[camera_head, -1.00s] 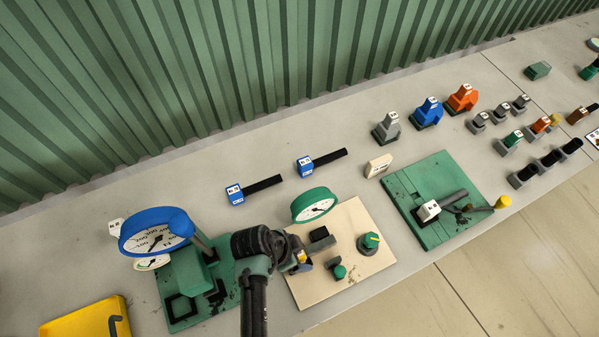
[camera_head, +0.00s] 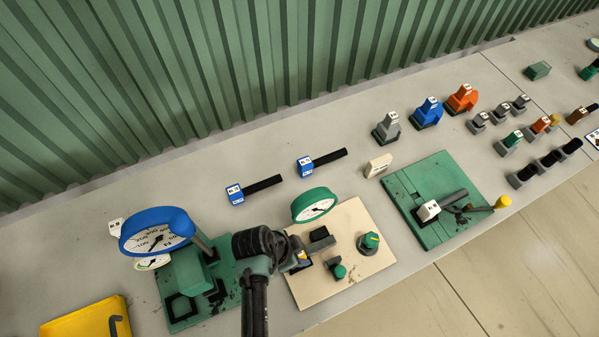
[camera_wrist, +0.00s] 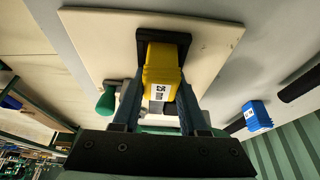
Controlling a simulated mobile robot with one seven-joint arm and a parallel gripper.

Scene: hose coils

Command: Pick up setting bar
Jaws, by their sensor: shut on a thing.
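In the wrist view my gripper (camera_wrist: 160,100) is shut on a yellow block (camera_wrist: 165,65) with a white label. Its far end meets a black square piece (camera_wrist: 205,40) on the beige board (camera_wrist: 90,35); I cannot tell whether it sits inside it or just above. In the head view my gripper (camera_head: 298,264) is low over the left part of the beige board (camera_head: 365,270), and only a sliver of the yellow block (camera_head: 303,256) shows. Two bars with blue labelled heads and black rods, one left (camera_head: 262,185) and one right (camera_head: 328,158), lie behind the board.
A green-rimmed gauge (camera_head: 314,208), a green knob (camera_head: 369,242) and a small green-topped part (camera_head: 339,271) are on or beside the board. A blue gauge (camera_head: 157,234) stands left over a green base. A yellow tray (camera_head: 80,320) is front left; a green fixture (camera_head: 430,230) is right.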

